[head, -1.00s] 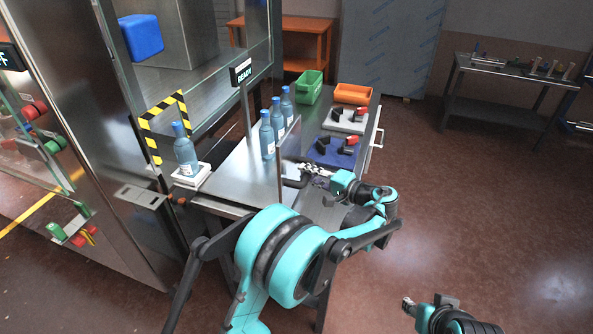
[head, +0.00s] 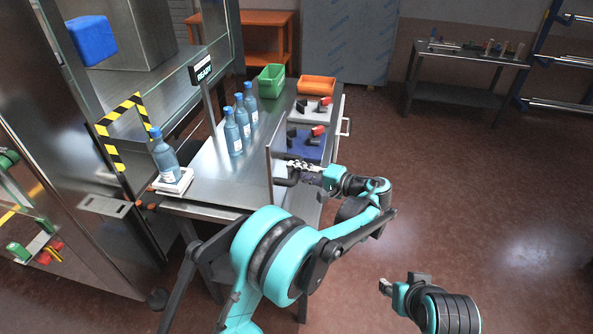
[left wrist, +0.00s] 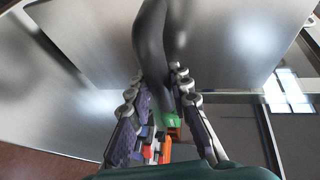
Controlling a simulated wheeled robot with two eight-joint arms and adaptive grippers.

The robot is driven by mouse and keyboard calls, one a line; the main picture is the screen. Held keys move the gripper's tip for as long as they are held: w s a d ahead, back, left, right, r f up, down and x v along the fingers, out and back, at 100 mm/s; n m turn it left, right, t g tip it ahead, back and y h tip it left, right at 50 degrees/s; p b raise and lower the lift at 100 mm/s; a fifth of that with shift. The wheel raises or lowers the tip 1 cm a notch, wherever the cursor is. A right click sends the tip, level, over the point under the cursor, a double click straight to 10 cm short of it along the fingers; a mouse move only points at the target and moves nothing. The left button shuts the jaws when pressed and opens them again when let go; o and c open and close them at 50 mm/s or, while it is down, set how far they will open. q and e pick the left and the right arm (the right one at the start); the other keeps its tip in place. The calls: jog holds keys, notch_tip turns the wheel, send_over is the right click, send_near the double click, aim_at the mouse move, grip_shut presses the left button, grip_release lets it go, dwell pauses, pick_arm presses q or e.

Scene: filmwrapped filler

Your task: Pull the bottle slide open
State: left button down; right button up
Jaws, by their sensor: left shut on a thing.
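The bottle slide shows in the head view as an upright metal plate (head: 275,163) across the steel table, with a black handle (head: 283,181) on its near side. My left gripper (head: 299,167) is shut on that handle; its fingers partly hide it. In the left wrist view, the dark curved handle (left wrist: 152,45) runs down between the fingers (left wrist: 165,125), with the pale plate behind. Several blue bottles (head: 232,134) stand upright in a row left of the plate, apart from it. My right gripper (head: 385,287) is low at the right, away from the table; its jaws are too small to judge.
Another bottle (head: 164,158) stands on a white pad (head: 173,187) at the table's left corner. A READY sign (head: 203,69) rises by the row. Green (head: 271,78) and orange (head: 317,86) bins and a blue mat (head: 306,146) lie beyond the plate.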

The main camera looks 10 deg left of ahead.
pick_arm(q)
jog(key=c, duration=1.4)
grip_release()
jog(key=shift+o, duration=0.2)
jog(key=v, duration=1.2)
jog(key=shift+s+d+f, duration=0.1)
